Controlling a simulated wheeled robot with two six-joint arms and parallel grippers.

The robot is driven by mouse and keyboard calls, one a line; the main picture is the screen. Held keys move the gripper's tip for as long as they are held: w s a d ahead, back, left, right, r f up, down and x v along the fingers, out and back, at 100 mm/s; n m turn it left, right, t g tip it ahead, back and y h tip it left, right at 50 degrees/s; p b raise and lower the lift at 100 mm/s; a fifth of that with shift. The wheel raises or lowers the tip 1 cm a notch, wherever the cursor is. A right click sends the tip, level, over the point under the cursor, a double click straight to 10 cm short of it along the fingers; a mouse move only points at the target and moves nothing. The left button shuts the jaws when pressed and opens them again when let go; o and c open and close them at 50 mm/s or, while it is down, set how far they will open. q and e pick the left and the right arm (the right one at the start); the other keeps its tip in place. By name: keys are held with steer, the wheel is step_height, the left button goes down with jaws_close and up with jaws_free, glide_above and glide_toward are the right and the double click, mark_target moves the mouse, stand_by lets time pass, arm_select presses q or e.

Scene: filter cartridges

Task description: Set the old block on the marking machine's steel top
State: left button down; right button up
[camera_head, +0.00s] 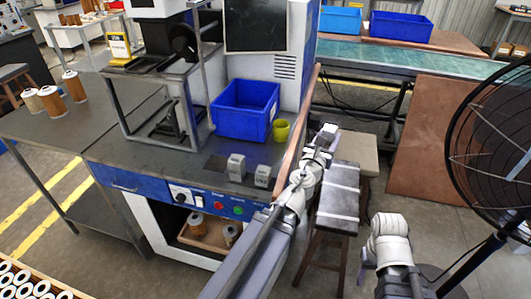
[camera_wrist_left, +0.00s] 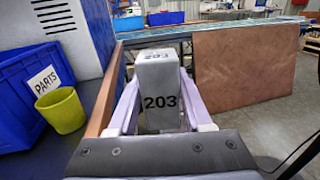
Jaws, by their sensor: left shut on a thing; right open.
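My left gripper (camera_head: 322,142) is shut on a grey block marked 203 (camera_wrist_left: 158,90), which stands upright between the fingers in the left wrist view. In the head view this block (camera_head: 329,129) is small and partly hidden by the gripper. It is to the right of the marking machine's steel top (camera_head: 150,150), beyond its brown edge board. Two similar grey blocks (camera_head: 236,167) (camera_head: 263,176) stand on the front right of the steel top; their markings are too small to read. My right gripper (camera_head: 367,260) is open and empty at the lower right, away from the machine.
A blue bin (camera_head: 245,108) and a yellow-green cup (camera_head: 281,131) stand behind the two blocks. The brown edge board (camera_head: 300,122) rises along the machine's right side. A stool (camera_head: 338,190) stands right of it, and a black fan (camera_head: 495,140) at far right. The steel top's front left is clear.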

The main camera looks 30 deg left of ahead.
arm_select(q)
steer(key=a+r+n+g+y+p, duration=0.45)
steer(key=a+n+y, duration=0.35)
steer(key=a+y, duration=0.45)
steer(key=s+a+r+n+g+y+p, duration=0.2)
steer(key=s+a+n+g+y, duration=0.3)
steer(key=s+n+g, duration=0.5)
steer(key=f+b, duration=0.2)
steer(key=f+m+b, duration=0.1)
steer(key=f+b, duration=0.1)
steer(key=f+m+b, duration=0.1)
steer(key=f+b, duration=0.1)
steer(key=shift+w+d+f+g+b, duration=0.2)
steer(key=shift+w+d+g+b, duration=0.05)
steer(key=shift+w+g+b, duration=0.15)
step_height(320, 180, down, 4)
steer(key=b, duration=0.4)
steer(key=shift+r, duration=0.15)
steer(key=shift+s, duration=0.1)
